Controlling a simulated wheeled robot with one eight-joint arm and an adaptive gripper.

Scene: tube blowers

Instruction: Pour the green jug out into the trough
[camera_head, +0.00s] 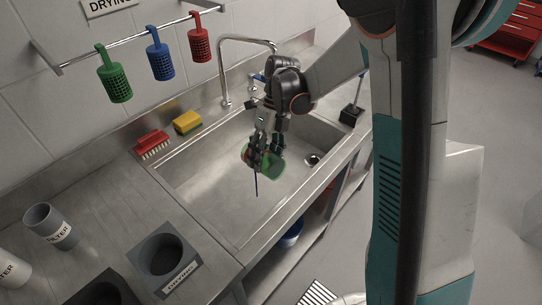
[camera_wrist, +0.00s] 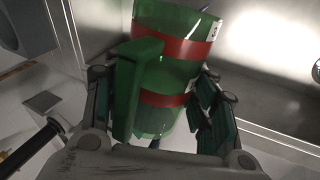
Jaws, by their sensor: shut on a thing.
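The green jug (camera_head: 272,164) is held over the steel trough (camera_head: 215,205), tilted. In the wrist view the jug (camera_wrist: 178,62) is see-through green with two red bands and a solid green handle toward the camera. My gripper (camera_head: 262,150) is shut around the jug, with dark fingers on both sides of it in the wrist view (camera_wrist: 155,85). A thin dark blue streak (camera_head: 257,187) hangs below the jug; I cannot tell if it is liquid. The jug's contents are hidden.
A tap (camera_head: 224,75) arches at the trough's back. A red brush (camera_head: 152,144) and yellow sponge (camera_head: 187,122) lie on the rear ledge. Green, blue and red baskets hang from a rail (camera_head: 130,40). Grey holders and filter cups (camera_head: 52,226) stand on the left counter.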

